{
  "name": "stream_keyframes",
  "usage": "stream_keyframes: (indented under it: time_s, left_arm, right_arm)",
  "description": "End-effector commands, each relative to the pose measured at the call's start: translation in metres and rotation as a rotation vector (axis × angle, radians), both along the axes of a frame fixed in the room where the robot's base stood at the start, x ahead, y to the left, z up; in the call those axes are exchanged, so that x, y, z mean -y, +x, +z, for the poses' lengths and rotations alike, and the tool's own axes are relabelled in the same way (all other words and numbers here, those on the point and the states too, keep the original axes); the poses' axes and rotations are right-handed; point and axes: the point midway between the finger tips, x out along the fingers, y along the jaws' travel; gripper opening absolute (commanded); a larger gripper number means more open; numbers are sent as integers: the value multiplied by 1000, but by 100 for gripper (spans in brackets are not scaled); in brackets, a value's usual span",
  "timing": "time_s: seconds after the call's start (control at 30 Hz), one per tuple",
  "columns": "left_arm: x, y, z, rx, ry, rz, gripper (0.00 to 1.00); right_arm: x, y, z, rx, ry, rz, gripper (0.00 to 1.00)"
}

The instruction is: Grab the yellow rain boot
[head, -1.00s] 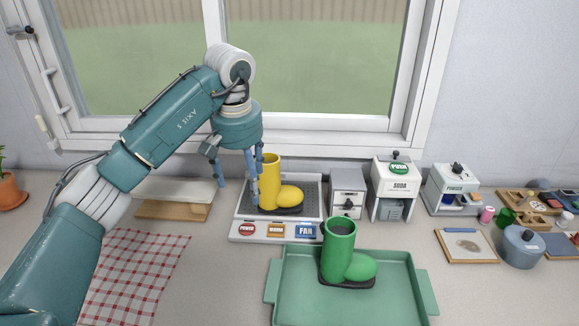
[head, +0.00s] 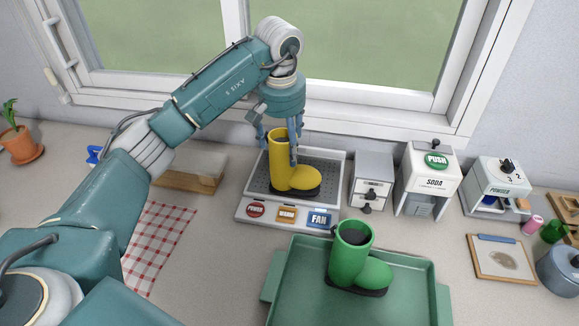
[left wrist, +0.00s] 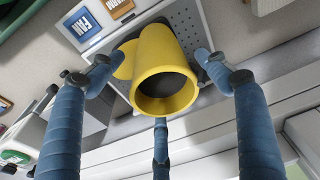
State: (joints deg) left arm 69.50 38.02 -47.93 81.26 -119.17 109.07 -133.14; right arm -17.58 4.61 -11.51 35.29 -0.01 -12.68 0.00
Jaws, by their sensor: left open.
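The yellow rain boot (head: 281,168) stands upright on the perforated grey plate of the dryer-like unit (head: 254,200), its toe to the right. My left gripper (head: 279,146) is open above and around the top of the boot's shaft, its blue fingers apart. In the left wrist view the boot's open top (left wrist: 166,92) sits between the spread fingers, with a finger on either side and one below in the picture. Whether any finger touches the boot cannot be told. My right gripper is not in view.
A green boot (head: 352,255) stands in a green tray (head: 290,300) in front. A small drawer unit (head: 371,180), a soda dispenser (head: 428,180) and a powder dispenser (head: 497,185) stand to the right. The window is behind; a checkered cloth (head: 160,245) lies at left.

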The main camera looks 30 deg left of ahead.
Motion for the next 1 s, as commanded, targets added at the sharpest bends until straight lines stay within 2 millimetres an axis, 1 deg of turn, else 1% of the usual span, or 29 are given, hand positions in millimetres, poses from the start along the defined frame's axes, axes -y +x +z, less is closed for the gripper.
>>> stream_keyframes:
  time_s: [0.2, 0.33, 0.47, 0.63, 0.67, 0.7, 0.77, 0.8, 0.87, 0.93, 1.0]
  left_arm:
    - [-3, -7, -25, -5, 0, -1, 76]
    - [-3, -4, -42, -3, -1, 1, 76]
    - [-4, -3, -49, -1, 1, -1, 76]
    - [-4, -3, -50, 0, 0, -1, 76]
    - [-4, -3, -50, 0, 0, -1, 74]
    - [-4, -3, -50, 0, 0, -1, 66]
    - [-4, -3, -50, 0, 0, -1, 54]
    - [-4, -3, -50, 0, 0, 0, 46]
    - [-4, -3, -50, 0, 0, 0, 34]
    - [-4, -3, -50, 0, 1, 0, 20]
    - [-4, -3, -49, 1, 0, 0, 19]
  right_arm:
    - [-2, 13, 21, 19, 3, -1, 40]
    - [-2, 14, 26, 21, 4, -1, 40]
    - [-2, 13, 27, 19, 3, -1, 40]
    - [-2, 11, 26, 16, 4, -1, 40]
    - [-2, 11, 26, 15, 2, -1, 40]
    - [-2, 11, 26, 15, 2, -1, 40]
    - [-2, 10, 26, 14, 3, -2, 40]
    - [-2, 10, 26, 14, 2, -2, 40]
    - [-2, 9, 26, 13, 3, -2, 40]
    - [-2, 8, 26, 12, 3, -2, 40]
    - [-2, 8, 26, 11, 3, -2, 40]
